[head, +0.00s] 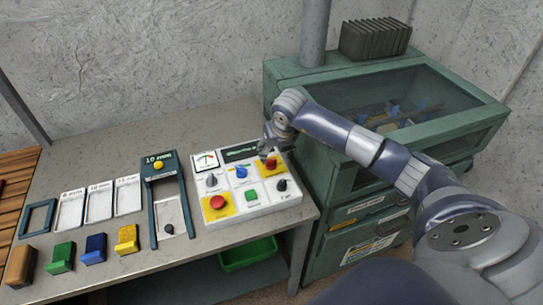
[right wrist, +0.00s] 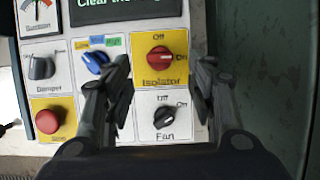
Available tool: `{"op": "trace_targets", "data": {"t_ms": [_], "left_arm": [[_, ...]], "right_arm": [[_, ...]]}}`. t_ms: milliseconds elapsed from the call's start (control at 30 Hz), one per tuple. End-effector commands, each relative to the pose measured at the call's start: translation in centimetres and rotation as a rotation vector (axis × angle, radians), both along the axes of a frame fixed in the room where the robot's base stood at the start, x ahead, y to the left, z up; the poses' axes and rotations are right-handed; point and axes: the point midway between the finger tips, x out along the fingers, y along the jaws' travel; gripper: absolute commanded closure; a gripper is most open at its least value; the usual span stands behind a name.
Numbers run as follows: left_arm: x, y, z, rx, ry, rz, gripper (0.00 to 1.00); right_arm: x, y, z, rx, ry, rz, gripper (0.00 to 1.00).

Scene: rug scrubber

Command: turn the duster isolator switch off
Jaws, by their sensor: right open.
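The isolator switch (right wrist: 160,57) is a red rotary knob on a yellow plate, marked Off above and On to its right. Its grip bar lies about level, toward the On side. It also shows in the head view (head: 271,163) at the upper right of the white control panel (head: 285,206). My right gripper (right wrist: 162,78) is open over the panel, its two fingers either side of the knob's column, with nothing between them. In the head view my right gripper (head: 270,145) hangs just above the isolator. Contact cannot be told. My left gripper is not in view.
The black Fan knob (right wrist: 165,117) sits below the isolator, the blue selector (right wrist: 96,60) to its left. A red push button (right wrist: 47,121) is at lower left. The green glazed cabinet (head: 400,120) stands right of the bench. Coloured blocks (head: 95,248) and frames lie left.

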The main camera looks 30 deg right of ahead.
Motion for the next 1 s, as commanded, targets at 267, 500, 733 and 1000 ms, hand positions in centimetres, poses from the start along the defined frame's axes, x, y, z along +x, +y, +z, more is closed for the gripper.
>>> {"op": "trace_targets", "data": {"t_ms": [267, 500, 733, 1000], "left_arm": [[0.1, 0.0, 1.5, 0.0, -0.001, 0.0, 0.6], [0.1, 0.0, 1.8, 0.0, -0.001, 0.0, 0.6], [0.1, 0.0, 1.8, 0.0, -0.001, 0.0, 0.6], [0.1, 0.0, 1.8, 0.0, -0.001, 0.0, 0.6]], "right_arm": [[1.7, -0.3, -4.2, 0.002, 0.002, 0.001, 0.48], [2.2, -0.4, -5.6, 0.002, 0.0, 0.003, 0.48], [2.3, -0.5, -5.8, 0.001, -0.001, 0.003, 0.48], [2.3, -0.5, -5.7, 0.001, 0.0, 0.003, 0.93]]}}
